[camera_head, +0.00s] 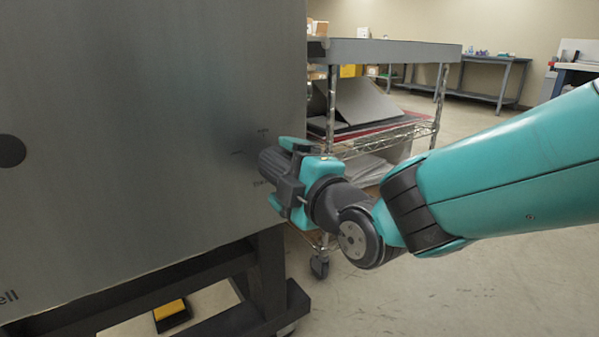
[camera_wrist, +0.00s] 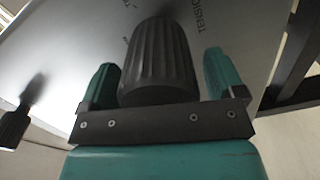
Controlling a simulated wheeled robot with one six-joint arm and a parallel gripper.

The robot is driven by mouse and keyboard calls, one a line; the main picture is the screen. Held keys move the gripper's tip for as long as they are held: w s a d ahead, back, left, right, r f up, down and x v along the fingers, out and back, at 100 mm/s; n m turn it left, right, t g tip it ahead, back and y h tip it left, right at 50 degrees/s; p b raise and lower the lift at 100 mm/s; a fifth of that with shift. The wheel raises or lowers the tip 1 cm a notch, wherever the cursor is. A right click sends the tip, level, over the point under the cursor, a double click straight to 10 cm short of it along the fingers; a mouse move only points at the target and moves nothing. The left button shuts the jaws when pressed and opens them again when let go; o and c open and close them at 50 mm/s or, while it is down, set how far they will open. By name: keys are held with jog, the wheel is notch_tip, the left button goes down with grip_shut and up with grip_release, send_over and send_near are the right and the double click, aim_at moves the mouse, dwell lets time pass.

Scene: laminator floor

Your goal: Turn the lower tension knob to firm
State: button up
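The dark ribbed tension knob (camera_wrist: 158,62) stands out from the grey machine panel (camera_head: 120,120) and sits between my gripper's two teal fingers in the wrist view. My gripper (camera_wrist: 163,85) is open around it. A narrow gap shows between the knob and the right finger; the left finger is very close to the knob or touching it. In the head view my gripper (camera_head: 287,172) is at the panel's right edge, with the dark knob (camera_head: 271,164) between its fingers. Printed lettering starting "TENSIO" (camera_wrist: 200,15) lies beside the knob. The knob's pointer and setting cannot be read.
A second dark knob (camera_wrist: 14,127) is at the wrist view's left edge. A black round part (camera_head: 11,151) is on the panel at the head view's left. A wire-shelf cart (camera_head: 390,130) stands close behind my gripper. Open floor (camera_head: 450,285) lies at the lower right.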

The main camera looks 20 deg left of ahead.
jog(key=b+v, duration=0.1)
jog(key=v, duration=1.6)
jog(key=shift+d, duration=0.25)
